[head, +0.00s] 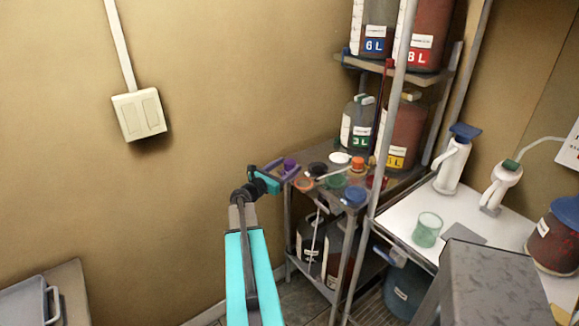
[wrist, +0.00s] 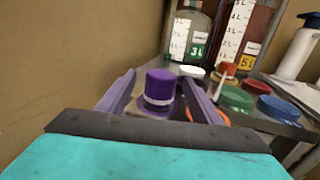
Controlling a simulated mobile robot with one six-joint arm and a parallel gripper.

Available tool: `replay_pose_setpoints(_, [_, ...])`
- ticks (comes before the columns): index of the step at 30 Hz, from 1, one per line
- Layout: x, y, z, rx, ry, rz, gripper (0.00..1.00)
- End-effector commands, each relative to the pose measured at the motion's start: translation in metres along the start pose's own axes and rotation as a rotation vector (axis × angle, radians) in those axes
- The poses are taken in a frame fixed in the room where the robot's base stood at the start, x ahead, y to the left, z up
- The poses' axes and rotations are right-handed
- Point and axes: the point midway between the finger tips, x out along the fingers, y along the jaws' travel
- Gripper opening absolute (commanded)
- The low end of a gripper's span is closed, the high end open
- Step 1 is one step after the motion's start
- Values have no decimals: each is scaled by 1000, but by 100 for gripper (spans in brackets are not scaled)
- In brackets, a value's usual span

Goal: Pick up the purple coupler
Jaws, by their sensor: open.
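The purple coupler (wrist: 160,88) stands upright on the shelf, a short cylinder with a pale ring round its lower part. In the head view it is a small purple shape (head: 290,164) at the shelf's left end. My gripper (wrist: 158,84) is open, with one purple-grey finger on each side of the coupler in the wrist view. The coupler appears between the fingers, with gaps on both sides. In the head view my gripper (head: 277,170) is at the shelf's left edge, beside the coupler.
Close by on the shelf (head: 322,186) are an orange ring (head: 303,184), a green lid (wrist: 236,99), a blue lid (head: 355,196), a white lid (head: 340,158) and an orange-red cap (head: 357,163). Jugs stand behind. A metal post (head: 383,150) rises at the right. The wall is left.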

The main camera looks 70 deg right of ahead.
Motion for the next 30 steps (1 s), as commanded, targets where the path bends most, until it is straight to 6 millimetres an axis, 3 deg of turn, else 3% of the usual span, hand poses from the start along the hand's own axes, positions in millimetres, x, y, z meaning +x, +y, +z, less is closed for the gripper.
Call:
replay_pose_setpoints(8, [23, 0, 0, -1, 0, 0, 60])
replay_pose_setpoints(26, [24, 0, 0, -1, 0, 1, 60])
replay_pose_setpoints(30, [24, 0, 0, -1, 0, 0, 38])
